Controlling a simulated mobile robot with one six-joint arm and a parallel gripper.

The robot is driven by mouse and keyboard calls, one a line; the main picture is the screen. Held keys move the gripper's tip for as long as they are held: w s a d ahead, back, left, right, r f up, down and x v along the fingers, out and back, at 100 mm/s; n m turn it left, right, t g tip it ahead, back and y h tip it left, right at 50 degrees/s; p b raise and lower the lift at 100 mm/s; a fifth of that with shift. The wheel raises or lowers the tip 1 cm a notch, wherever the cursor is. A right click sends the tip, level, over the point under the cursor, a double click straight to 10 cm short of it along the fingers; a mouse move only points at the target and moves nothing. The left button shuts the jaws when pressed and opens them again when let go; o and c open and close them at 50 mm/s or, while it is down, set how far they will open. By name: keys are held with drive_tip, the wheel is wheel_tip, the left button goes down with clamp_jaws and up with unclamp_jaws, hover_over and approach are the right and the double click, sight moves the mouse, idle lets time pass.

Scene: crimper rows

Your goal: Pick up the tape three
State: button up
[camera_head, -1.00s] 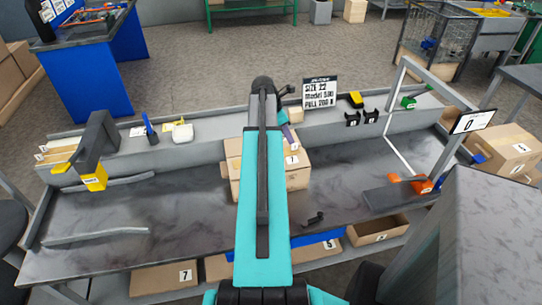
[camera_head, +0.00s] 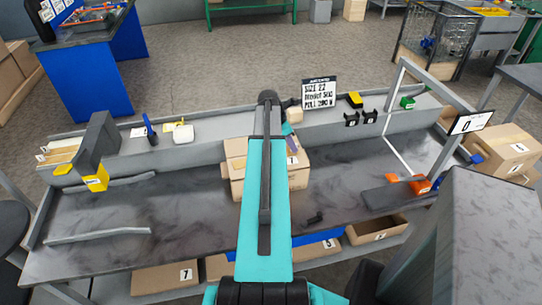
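I cannot tell which thing is tape three; no label in view reads clearly as tape three. A yellow block with a small label (camera_head: 96,179) hangs at the left of the workbench by a dark grey holder. A yellow and black item (camera_head: 355,99) stands on the back shelf, right of the sign. A white item with a yellow part (camera_head: 183,133) lies on the shelf at the left. My teal arm reaches forward over the bench centre and ends in a dark wrist by the shelf. My gripper is hidden behind the arm, so its fingers do not show.
A cardboard box (camera_head: 298,179) stands mid-bench, partly behind my arm. A black and white sign (camera_head: 319,92) rises from the shelf. A grey frame (camera_head: 397,82) and orange tool (camera_head: 420,185) stand at the right. The workbench (camera_head: 180,205) is mostly clear at left centre.

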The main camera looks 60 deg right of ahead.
idle(0.5)
clamp_jaws()
drive_tip(key=shift+r, duration=0.1)
drive_tip(key=shift+r+b, duration=0.4)
drive_tip(key=shift+r, duration=0.7)
drive_tip(key=s+a+r+b, duration=0.2)
drive_tip(key=s+b, duration=0.1)
drive_tip(key=s, duration=1.3)
drive_tip(key=shift+r, duration=0.3)
